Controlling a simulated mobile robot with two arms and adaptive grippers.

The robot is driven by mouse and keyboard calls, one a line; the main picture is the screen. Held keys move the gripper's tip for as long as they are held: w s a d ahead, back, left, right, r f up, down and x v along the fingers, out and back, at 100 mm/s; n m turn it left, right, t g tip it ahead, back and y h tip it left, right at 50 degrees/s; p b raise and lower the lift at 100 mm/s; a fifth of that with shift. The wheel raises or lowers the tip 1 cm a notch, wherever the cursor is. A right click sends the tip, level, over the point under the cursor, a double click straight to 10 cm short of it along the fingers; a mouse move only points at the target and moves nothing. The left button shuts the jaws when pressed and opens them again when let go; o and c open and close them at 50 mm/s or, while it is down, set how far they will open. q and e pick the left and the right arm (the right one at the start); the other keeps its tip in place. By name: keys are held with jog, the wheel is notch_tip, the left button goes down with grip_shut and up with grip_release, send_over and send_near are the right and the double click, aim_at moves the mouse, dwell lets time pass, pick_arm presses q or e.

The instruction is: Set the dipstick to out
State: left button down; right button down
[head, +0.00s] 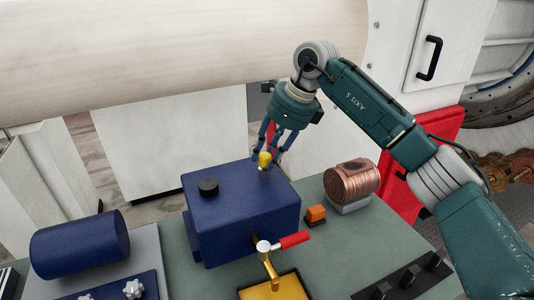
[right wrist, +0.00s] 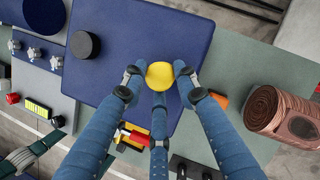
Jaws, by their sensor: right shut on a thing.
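The dipstick shows as a round yellow knob (head: 264,159) near the back of the top of the blue box (head: 240,215). In the right wrist view the yellow knob (right wrist: 160,75) sits between the fingertips. My right gripper (head: 267,158) reaches down from above and is shut on the knob. The knob appears close to the box top; how much of the rod is out of the box I cannot tell.
A black cap (head: 208,186) sits on the box top. A brass tap with a red lever (head: 293,240) is at the box's front, above a yellow tray (head: 290,288). A copper spool (head: 352,180) and an orange block (head: 316,213) stand to the right. A blue cylinder (head: 80,245) lies left.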

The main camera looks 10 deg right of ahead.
notch_tip(320, 180, up, 10)
jog(key=p, duration=0.5)
jog(key=shift+f, duration=0.1)
jog(key=c, duration=1.5)
grip_release()
jog(key=shift+o, duration=0.6)
jog(key=shift+w+a+f, duration=0.15)
jog(key=shift+w+f, duration=0.05)
jog(key=shift+w, duration=0.05)
jog(key=shift+r, duration=0.1)
notch_tip(320, 180, up, 11)
send_over(266, 154)
jog(key=s+d, duration=0.3)
jog(key=d, duration=0.1)
jog(key=shift+w+a, duration=0.2)
